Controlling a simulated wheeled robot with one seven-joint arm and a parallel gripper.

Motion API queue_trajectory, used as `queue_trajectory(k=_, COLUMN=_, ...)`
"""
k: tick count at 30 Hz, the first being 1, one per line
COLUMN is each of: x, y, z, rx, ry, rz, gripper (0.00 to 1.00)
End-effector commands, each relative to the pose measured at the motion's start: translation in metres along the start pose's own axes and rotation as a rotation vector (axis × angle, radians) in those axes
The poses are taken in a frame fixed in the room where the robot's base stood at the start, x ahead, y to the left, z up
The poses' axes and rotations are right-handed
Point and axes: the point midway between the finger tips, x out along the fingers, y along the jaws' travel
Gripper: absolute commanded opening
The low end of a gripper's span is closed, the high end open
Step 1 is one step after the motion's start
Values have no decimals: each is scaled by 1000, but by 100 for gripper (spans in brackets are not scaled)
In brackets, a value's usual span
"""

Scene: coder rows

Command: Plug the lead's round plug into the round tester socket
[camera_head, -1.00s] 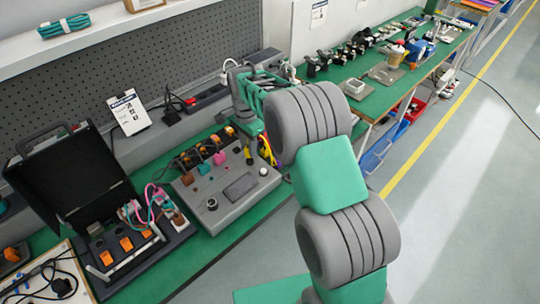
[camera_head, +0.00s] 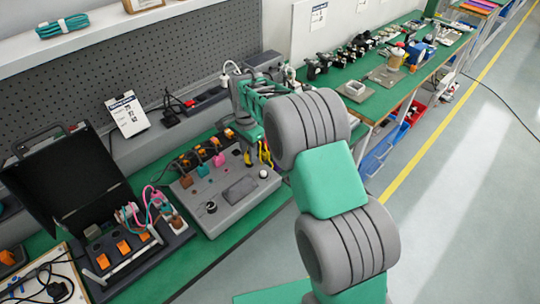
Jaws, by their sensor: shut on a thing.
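The grey tester box (camera_head: 228,203) lies on the green bench, with a dark rectangular panel, coloured pieces along its far side and a white round knob (camera_head: 263,173) at its right. A black round fitting (camera_head: 211,207) near its front left corner looks like the round socket. My gripper (camera_head: 264,158) is over the box's far right part, largely hidden by my arm. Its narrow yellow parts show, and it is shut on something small. I take this to be the lead's plug, but its shape and the lead cannot be made out.
An open black case (camera_head: 70,180) with orange pieces and coloured leads stands left of the tester. A white card (camera_head: 128,115) and a black power strip (camera_head: 207,96) are behind. Orange-ended leads (camera_head: 200,150) lie along the tester's far edge. Green bench shows in front.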

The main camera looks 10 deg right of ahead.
Motion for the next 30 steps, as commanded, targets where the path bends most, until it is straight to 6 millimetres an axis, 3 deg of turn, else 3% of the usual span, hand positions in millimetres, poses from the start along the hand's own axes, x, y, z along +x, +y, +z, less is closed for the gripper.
queue_trajectory(k=30, x=7, y=0, z=0, rx=0, ry=0, rz=0, gripper=0)
